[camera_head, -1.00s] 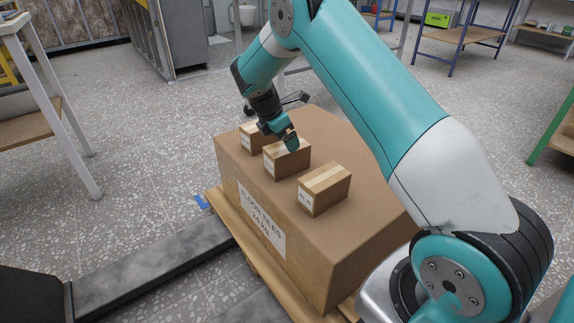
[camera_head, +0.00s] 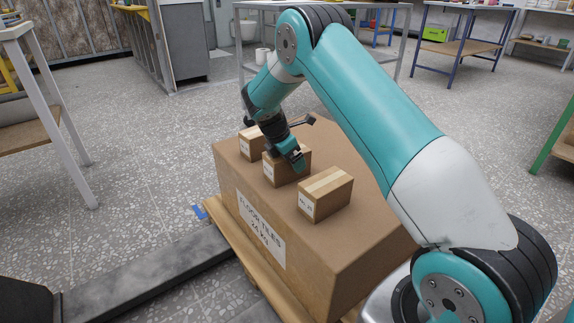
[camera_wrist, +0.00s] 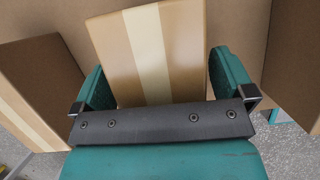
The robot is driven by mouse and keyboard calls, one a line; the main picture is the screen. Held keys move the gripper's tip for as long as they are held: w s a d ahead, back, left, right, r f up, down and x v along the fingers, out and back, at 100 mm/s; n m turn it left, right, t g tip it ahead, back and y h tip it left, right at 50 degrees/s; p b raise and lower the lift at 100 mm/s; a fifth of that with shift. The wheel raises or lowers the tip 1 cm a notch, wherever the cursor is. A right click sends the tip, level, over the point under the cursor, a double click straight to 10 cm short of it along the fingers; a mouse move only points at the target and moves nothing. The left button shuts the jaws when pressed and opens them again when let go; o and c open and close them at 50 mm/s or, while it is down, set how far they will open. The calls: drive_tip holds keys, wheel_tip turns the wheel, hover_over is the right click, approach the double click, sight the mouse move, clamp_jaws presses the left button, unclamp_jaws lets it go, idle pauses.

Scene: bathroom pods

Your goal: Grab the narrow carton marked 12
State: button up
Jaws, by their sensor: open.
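Three small brown cartons stand in a row on a big box: a left one (camera_head: 247,146), a middle one (camera_head: 279,174) and a right one (camera_head: 326,196). Each has a pale tape strip on top. White labels face left; their marks are too small to read, so I cannot tell which is 12. My gripper (camera_head: 297,161) is open at the middle carton, pointing down, partly covering its top. In the wrist view the middle carton (camera_wrist: 125,45) lies between the spread fingers of my gripper (camera_wrist: 163,88), with a slim gap on the right. Another carton (camera_wrist: 45,65) shows at left.
The big box marked FLOOR TILES (camera_head: 345,245) rests on a wooden pallet (camera_head: 232,238). A white-legged table (camera_head: 50,130) stands at left, with benches at the back. Small gaps separate the cartons.

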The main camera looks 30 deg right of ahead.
idle(0.3)
drive_tip(key=shift+f, duration=0.1)
drive_tip(key=c, duration=1.1)
drive_tip(key=shift+c, duration=0.2)
